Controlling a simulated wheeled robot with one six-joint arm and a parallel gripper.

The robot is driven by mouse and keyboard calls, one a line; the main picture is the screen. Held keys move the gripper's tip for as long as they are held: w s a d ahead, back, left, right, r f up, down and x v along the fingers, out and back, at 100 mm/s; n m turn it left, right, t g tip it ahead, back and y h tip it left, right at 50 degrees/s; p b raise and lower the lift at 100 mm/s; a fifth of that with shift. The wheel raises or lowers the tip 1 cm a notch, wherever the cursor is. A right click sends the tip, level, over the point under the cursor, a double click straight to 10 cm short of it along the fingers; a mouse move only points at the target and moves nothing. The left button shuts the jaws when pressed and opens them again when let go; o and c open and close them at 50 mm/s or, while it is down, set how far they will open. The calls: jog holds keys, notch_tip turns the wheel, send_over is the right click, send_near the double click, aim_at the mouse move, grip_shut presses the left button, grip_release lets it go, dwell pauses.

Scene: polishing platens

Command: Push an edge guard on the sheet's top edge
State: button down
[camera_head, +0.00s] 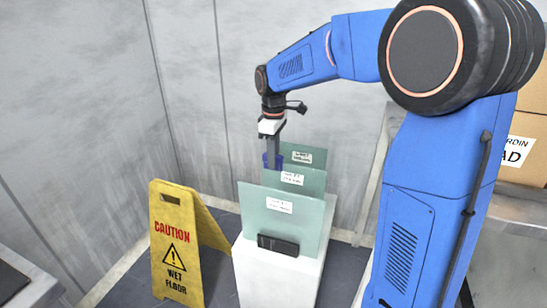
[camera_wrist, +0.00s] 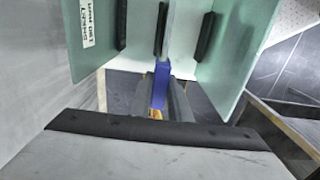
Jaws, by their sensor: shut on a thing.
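Several pale green sheets stand upright one behind another on a white stand: a front sheet (camera_head: 290,220), a middle sheet (camera_head: 310,181) and a back sheet (camera_head: 315,148). Each has a white label near its top. My gripper (camera_head: 271,150) points down by the upper left of the rear sheets, shut on a small blue edge guard (camera_head: 271,161). In the wrist view the blue guard (camera_wrist: 161,85) lies between the two grey fingers, in line with a sheet seen nearly edge-on (camera_wrist: 172,40). I cannot tell whether the guard touches that sheet.
A black holder block (camera_head: 278,245) sits at the front sheet's foot on the white stand (camera_head: 275,280). A yellow wet-floor sign (camera_head: 172,245) stands left of it. Grey wall panels (camera_head: 90,100) rise behind. Cardboard boxes (camera_head: 535,90) are at the far right.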

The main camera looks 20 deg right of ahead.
jog(key=c, duration=1.6)
grip_release()
jog(key=shift+o, duration=0.2)
notch_tip(320, 180, up, 17)
jog(key=shift+r, duration=0.2)
jog(key=s+d+f+m+t, duration=0.1)
jog(key=s+d+f+m, duration=0.15)
jog(key=s, duration=0.65)
jog(key=s+d+f+m+t, duration=0.1)
jog(key=s+d+f+m, duration=0.15)
jog(key=s, duration=0.75)
jog(key=s+d+f+m+t, duration=0.2)
jog(key=s+f+m, duration=0.3)
jog(key=s+f, duration=0.8)
jog(key=shift+s+m+t, duration=0.4)
jog(key=shift+s, duration=0.25)
